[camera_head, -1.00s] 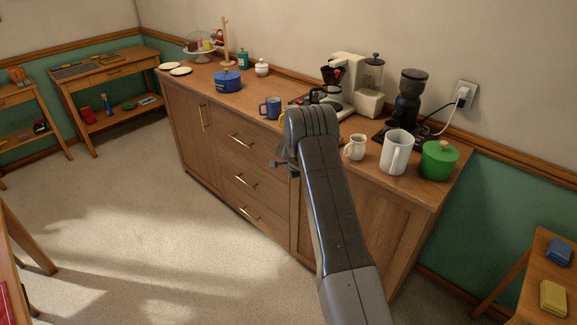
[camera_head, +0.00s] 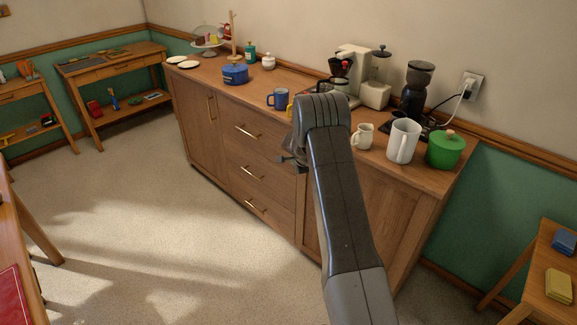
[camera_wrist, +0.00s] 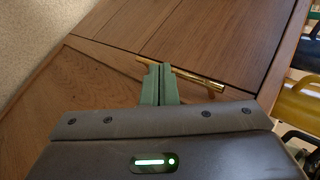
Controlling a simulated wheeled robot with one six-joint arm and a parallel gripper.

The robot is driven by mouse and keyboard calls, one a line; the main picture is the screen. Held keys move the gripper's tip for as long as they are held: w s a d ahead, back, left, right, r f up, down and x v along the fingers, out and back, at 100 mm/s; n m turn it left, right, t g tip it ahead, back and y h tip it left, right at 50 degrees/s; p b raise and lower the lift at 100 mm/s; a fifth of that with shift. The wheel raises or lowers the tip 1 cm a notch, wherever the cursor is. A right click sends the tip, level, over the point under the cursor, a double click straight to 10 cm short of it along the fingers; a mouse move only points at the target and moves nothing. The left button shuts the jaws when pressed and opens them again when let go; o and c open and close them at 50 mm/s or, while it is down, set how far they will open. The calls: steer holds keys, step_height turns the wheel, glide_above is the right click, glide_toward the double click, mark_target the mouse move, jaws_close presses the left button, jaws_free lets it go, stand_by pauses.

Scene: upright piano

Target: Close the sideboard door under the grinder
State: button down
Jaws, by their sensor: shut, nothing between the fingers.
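The black grinder (camera_head: 417,92) stands on the right part of the wooden sideboard (camera_head: 185,82). The door (camera_head: 385,205) under it is partly hidden behind my arm; it looks about in line with the sideboard front. My gripper (camera_head: 293,162) is at that front, near the door's left edge. In the wrist view, which is rolled sideways, my green fingers (camera_wrist: 158,70) are shut and empty, with tips at the brass handle (camera_wrist: 195,78). The door also shows there (camera_wrist: 75,90), below a thin dark seam beside the drawer fronts. I cannot tell whether a small gap remains.
A white jug (camera_head: 403,142), a green pot (camera_head: 446,149) and a coffee maker (camera_head: 350,70) stand on the sideboard top. The carpet (camera_head: 170,215) in front is clear.

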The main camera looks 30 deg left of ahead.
steer(key=s+d+r, duration=0.2)
steer(key=s+r, duration=0.4)
steer(key=shift+b, duration=0.35)
steer(key=shift+f, duration=0.15)
